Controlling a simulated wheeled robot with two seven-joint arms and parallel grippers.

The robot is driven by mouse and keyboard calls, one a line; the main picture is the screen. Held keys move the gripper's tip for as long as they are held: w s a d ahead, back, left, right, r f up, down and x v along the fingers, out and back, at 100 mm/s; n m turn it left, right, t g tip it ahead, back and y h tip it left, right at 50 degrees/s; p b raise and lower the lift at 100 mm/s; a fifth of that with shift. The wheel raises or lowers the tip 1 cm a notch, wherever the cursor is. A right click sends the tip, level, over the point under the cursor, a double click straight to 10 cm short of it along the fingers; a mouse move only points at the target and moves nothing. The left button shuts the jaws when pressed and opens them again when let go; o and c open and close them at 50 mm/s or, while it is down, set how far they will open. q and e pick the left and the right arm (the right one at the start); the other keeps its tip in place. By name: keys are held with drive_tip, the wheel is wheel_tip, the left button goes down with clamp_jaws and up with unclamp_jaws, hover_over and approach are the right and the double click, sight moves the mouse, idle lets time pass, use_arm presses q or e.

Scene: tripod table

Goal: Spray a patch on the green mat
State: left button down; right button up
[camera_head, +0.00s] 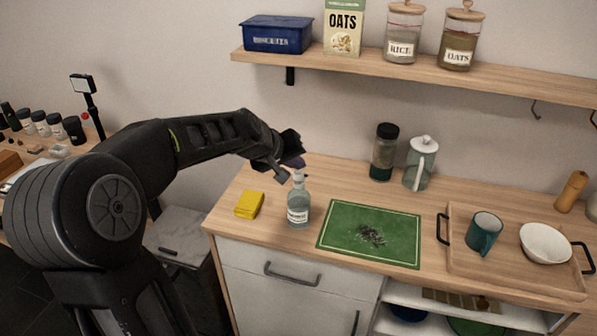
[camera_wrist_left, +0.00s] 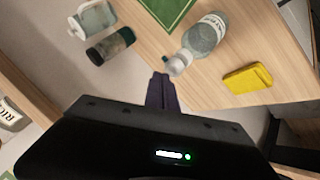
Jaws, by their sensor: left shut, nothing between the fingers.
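The green mat (camera_head: 342,240) lies flat on the wooden counter, with a dark crumbly patch (camera_head: 370,235) near its middle. A clear labelled bottle (camera_head: 298,205) stands upright just left of the mat. My left gripper (camera_head: 296,163) is shut and empty, above and slightly behind the bottle's top. In the left wrist view the shut fingers (camera_wrist_left: 161,88) point toward the bottle's pale top, with the bottle (camera_wrist_left: 205,37) beyond; I cannot tell whether they touch. A corner of the mat (camera_wrist_left: 165,10) shows there too. My right gripper is not in view.
A yellow sponge (camera_head: 249,204) lies left of the bottle. A dark-lidded jar (camera_head: 383,153) and a glass jug (camera_head: 420,165) stand behind the mat. A wooden tray (camera_head: 470,268) with a teal mug (camera_head: 484,233) and white bowl (camera_head: 545,243) is at right. A shelf (camera_head: 400,72) hangs above.

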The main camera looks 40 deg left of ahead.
sight(297, 174)
use_arm(q)
drive_tip(key=shift+f, duration=0.1)
drive_tip(key=shift+f+b, duration=0.35)
drive_tip(key=shift+b, duration=0.2)
drive_tip(key=shift+r, duration=0.1)
drive_tip(key=shift+r+p, duration=0.35)
wheel_tip(297, 174, up, 6)
drive_tip(key=p, duration=0.5)
idle(1.0)
